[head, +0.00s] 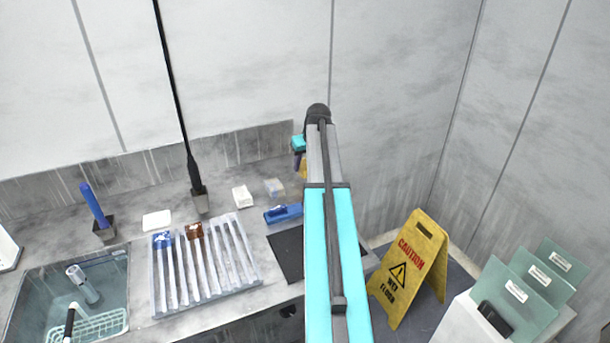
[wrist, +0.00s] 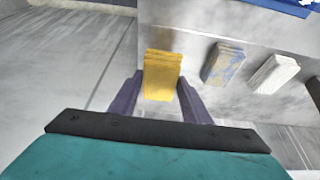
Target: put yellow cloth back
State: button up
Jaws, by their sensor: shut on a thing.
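The yellow cloth (wrist: 162,76) is a folded, layered block between the two purple fingers of my gripper (wrist: 160,92) in the wrist view. My gripper is shut on it. In the head view my gripper (head: 298,158) is at the back of the counter near the wall, partly behind my arm. Only a small yellow edge of the cloth (head: 303,168) shows there. Whether the cloth touches the counter is unclear.
A blue-and-tan cloth (wrist: 223,63) and a white cloth (wrist: 273,74) lie in a row to its right in the wrist view. In the head view, a slotted tray (head: 161,296), a blue object (head: 283,213) and a sink (head: 112,268) lie left. A yellow caution sign (head: 412,262) stands right.

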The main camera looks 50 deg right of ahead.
aim_at(305, 176)
jog(key=shift+f, duration=0.7)
jog(key=shift+f, duration=0.1)
jog(key=shift+f+p, duration=0.55)
jog(key=shift+f, duration=1.25)
jog(key=shift+f, duration=0.15)
jog(key=o, duration=0.9)
jog(key=shift+o, duration=0.2)
jog(key=shift+r, duration=0.25)
jog(key=b+v, duration=0.2)
jog(key=v, duration=1)
jog(key=shift+f, duration=0.15)
